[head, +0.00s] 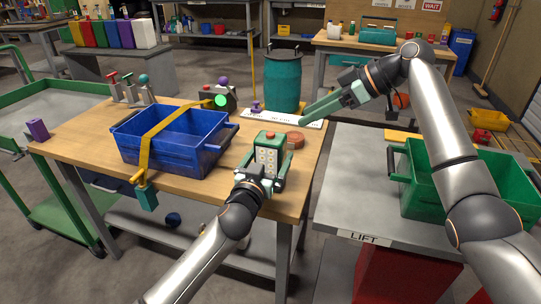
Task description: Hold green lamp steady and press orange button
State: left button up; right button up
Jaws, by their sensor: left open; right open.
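In the head view a green lamp (267,157) with a panel of pale round lights stands upright near the front right of the wooden table. An orange-red button (270,135) is on its top. My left gripper (266,165) is open, with one finger on each side of the lamp; I cannot tell whether they touch it. My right gripper (305,114) is open and empty, above the table's right edge, behind and to the right of the lamp. It is apart from the button.
A blue crate (190,160) with a yellow strap stands left of the lamp. A reddish-brown disc (295,139) lies close to the lamp's right. A teal drum (283,80) and a box with a glowing green light (220,101) are behind. A green crate (470,205) stands on the lift table.

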pick_arm(q)
jog(key=shift+w+d, duration=0.1)
jog(key=shift+w, duration=0.25)
jog(key=c, duration=1.5)
pick_arm(e)
grip_shut()
jog(key=shift+a, duration=0.1)
dwell(1.0)
